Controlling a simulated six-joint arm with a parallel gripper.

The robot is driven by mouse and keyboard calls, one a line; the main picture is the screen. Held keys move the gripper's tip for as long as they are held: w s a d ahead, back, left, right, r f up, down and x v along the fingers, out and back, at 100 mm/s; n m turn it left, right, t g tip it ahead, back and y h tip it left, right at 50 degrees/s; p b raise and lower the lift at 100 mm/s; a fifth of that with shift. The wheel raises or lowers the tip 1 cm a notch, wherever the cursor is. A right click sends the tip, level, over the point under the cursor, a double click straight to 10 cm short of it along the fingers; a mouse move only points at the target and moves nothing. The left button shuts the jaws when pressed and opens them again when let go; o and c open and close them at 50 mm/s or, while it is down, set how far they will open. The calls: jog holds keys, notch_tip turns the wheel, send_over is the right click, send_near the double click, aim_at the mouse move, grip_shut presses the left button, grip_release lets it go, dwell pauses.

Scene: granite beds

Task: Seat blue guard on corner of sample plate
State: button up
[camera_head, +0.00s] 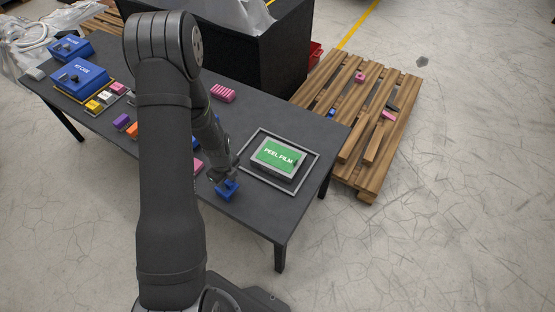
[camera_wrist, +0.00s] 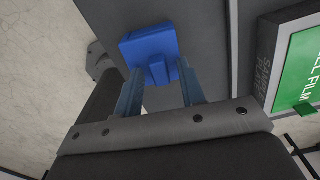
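The blue guard (camera_head: 228,190) is at the tips of my gripper (camera_head: 224,182), over the front part of the dark table. In the wrist view, a narrow part of the blue guard (camera_wrist: 150,45) sits between the two fingertips of my gripper (camera_wrist: 161,72), which appear closed on it. Whether the guard touches the table is unclear. The sample plate (camera_head: 278,157) is a grey block with a green top marked "PEEL FILM", to the right of the gripper. Part of the sample plate (camera_wrist: 270,40) shows at the right of the wrist view.
A thin grey frame (camera_head: 312,171) surrounds the plate on the table (camera_head: 262,205). A pink ribbed block (camera_head: 223,93), small coloured blocks and blue boxes (camera_head: 80,77) lie farther left. A wooden pallet (camera_head: 360,110) stands beyond the right edge. My arm hides part of the table.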

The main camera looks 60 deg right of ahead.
jog(key=c, duration=0.7)
jog(key=shift+c, duration=0.2)
jog(key=shift+r, duration=0.1)
jog(key=shift+r, duration=2.9)
jog(key=shift+d, duration=0.15)
jog(key=s+d+r+n, duration=0.1)
jog(key=d+r, duration=0.1)
jog(key=d, duration=0.6)
jog(key=s+d+r, duration=0.1)
jog(key=d+r, duration=0.2)
jog(key=d, duration=0.4)
jog(key=shift+w+d+f, duration=0.1)
jog(key=shift+d+f, duration=0.05)
jog(key=shift+f, duration=2.2)
jog(key=shift+w+d+f, duration=0.1)
jog(key=shift+f, duration=2.25)
